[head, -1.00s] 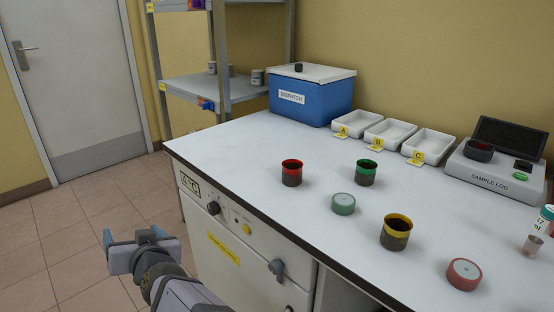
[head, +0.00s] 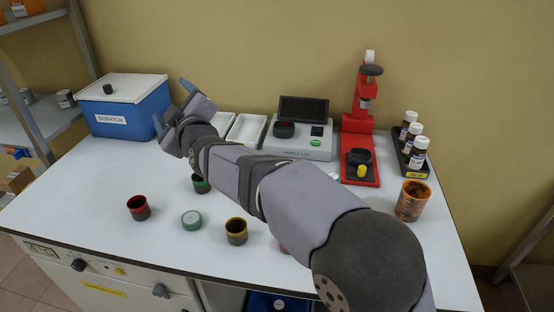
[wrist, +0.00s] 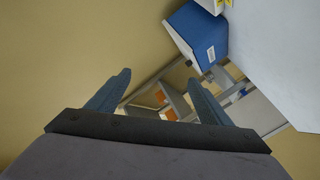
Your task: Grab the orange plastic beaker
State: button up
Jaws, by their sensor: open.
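The orange beaker (head: 412,201) stands upright at the right end of the white bench in the head view. It is translucent orange with dark stains. My gripper (head: 170,103) is open and empty, raised above the left part of the bench near the blue dispatch box, far from the beaker. My arm reaches across the middle of the view from the lower right. In the wrist view my two blue-grey fingers (wrist: 158,98) are spread apart with nothing between them. The beaker is not in the wrist view.
A blue dispatch box (head: 123,107) stands at the back left. A red press (head: 361,150) and a rack of brown bottles (head: 416,163) stand behind and left of the beaker.

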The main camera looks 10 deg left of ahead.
jog(key=w+d+r+m+t+h+p, duration=0.1)
jog(key=w+d+r, duration=0.2)
jog(key=d, duration=0.2)
jog(key=w+d+r+t+h+p, duration=0.1)
jog(key=w+d+r+p, duration=0.15)
jog(key=d, duration=0.25)
jog(key=w+d+f+m+t+h, duration=0.1)
jog(key=w+d+f+m+h, duration=0.15)
jog(key=d, duration=0.45)
jog(key=w+d+f+m+h, duration=0.1)
jog(key=w+d+f, duration=0.2)
jog(key=d, duration=0.4)
jog(key=m+h+p, duration=0.5)
jog(key=m+h, duration=0.1)
jog(key=m, duration=0.4)
send_over(411, 189)
jog(key=w+a, duration=0.2)
jog(key=a, duration=0.1)
notch_tip(411, 189, down, 10)
jog(key=s+d+f, duration=0.1)
jog(key=s+f, duration=0.1)
jog(key=s+d+f+m+g+b, duration=0.1)
jog(key=s+f, duration=0.1)
jog(key=f, duration=0.1)
jog(key=s+d+f+m+b, duration=0.1)
jog(key=s+f, duration=0.1)
jog(key=f, duration=0.1)
jog(key=shift+s+f, duration=0.15)
jog(key=shift+f, duration=0.05)
jog(key=shift+x, duration=2.6)
